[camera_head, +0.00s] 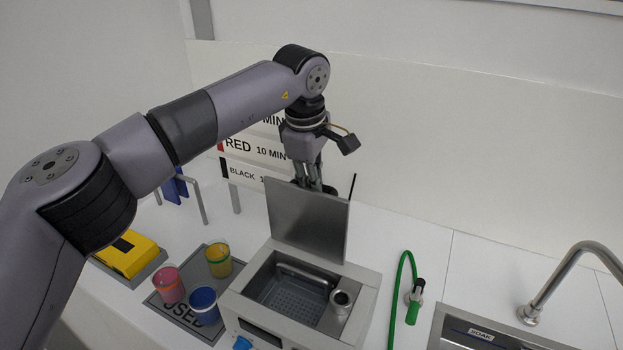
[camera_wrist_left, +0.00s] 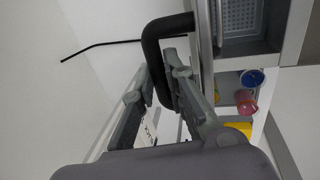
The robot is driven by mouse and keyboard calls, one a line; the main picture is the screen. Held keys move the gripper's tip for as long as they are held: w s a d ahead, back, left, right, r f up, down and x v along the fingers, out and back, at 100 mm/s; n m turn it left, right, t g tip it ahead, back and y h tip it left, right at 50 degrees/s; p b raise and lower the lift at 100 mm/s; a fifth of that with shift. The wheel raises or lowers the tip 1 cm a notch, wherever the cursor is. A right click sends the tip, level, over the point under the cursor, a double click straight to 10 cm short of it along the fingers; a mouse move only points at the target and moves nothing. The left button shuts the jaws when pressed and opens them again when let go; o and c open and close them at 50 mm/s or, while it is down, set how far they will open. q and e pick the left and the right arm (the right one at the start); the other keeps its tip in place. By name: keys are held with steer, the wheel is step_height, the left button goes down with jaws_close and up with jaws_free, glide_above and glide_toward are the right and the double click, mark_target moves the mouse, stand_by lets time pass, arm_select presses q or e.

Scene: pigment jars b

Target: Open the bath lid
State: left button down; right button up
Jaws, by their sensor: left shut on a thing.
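The bath (camera_head: 318,300) is a grey metal box with an open basin, a perforated tray inside and a round metal cup at its right. Its lid (camera_head: 308,222) stands raised, about upright, at the back edge of the basin. My left gripper (camera_head: 316,184) is behind the lid's top, its fingertips partly hidden by the lid. In the left wrist view my left gripper (camera_wrist_left: 160,88) is shut on the black bent lid handle (camera_wrist_left: 160,35). The lid shows there edge-on (camera_wrist_left: 204,70), with the bath (camera_wrist_left: 290,40) beyond. My right gripper is not in view.
Pink (camera_head: 168,286), yellow (camera_head: 219,261) and blue (camera_head: 204,303) cups stand on a dark mat left of the bath. A yellow item (camera_head: 127,254) lies further left. A green hose (camera_head: 398,290) and a sink tap (camera_head: 560,275) are right. A sign (camera_head: 252,152) stands behind.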

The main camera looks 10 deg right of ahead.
arm_select(q)
steer(key=shift+s+f, duration=0.1)
steer(key=shift+f, duration=0.2)
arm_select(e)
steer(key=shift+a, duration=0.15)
arm_select(q)
steer(key=c, duration=2)
jaws_free()
steer(key=shift+c, duration=0.2)
steer(key=o, duration=0.4)
steer(key=shift+r, duration=0.15)
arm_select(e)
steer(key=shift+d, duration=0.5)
arm_select(q)
steer(key=shift+o, duration=0.2)
steer(key=shift+r, duration=0.1)
step_height(320, 180, up, 12)
steer(key=s+a, duration=0.1)
steer(key=shift+s+f, duration=0.2)
steer(key=shift+s, duration=0.1)
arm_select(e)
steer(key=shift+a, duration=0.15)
arm_select(q)
steer(key=shift+a, duration=0.1)
